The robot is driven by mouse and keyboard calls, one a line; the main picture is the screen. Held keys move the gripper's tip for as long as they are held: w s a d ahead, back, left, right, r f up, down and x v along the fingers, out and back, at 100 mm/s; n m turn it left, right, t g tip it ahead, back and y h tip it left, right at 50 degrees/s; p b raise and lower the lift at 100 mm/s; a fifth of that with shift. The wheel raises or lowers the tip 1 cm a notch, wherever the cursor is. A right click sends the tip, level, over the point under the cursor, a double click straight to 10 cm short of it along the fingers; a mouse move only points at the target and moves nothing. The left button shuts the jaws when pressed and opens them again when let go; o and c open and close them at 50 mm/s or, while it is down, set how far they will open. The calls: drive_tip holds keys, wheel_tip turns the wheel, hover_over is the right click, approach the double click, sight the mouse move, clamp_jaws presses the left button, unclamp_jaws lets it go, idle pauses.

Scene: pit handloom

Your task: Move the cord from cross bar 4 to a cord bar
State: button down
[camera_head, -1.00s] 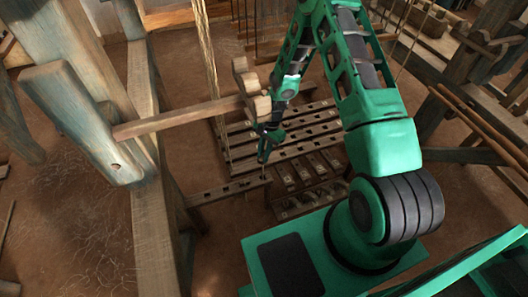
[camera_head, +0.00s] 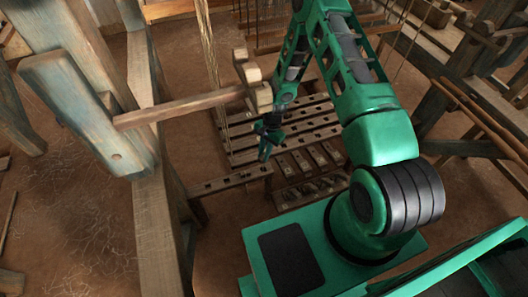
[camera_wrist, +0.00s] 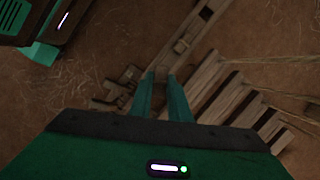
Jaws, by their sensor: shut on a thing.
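My gripper (camera_head: 265,154) hangs above the slatted wooden frame, close to the inner end of the nearest holed bar (camera_head: 230,181). In the wrist view its two green fingers (camera_wrist: 161,78) stand a little apart with a small brownish thing between their tips, which I take to be the cord; its shape is too dark to make out. The long cross bars (camera_head: 285,135) lie side by side beyond the gripper. In the wrist view a holed bar (camera_wrist: 205,22) runs diagonally beyond the fingertips. I cannot tell which bar is cross bar 4.
A horizontal wooden arm (camera_head: 185,108) with a block at its end juts out left of my gripper. Thick posts (camera_head: 155,215) stand at the left. Short slats (camera_head: 310,160) lie right of the gripper. Thin hanging cords (camera_head: 211,60) rise behind. Bare earth floor lies at lower left.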

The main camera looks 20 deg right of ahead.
wheel_tip(320, 180, down, 8)
drive_tip(key=shift+f, duration=0.2)
idle(1.0)
idle(0.4)
drive_tip(key=c, duration=1.6)
unclamp_jaws()
drive_tip(key=shift+r, duration=0.1)
drive_tip(key=v, duration=1)
drive_tip(key=shift+d+r, duration=0.15)
drive_tip(key=shift+r, duration=0.2)
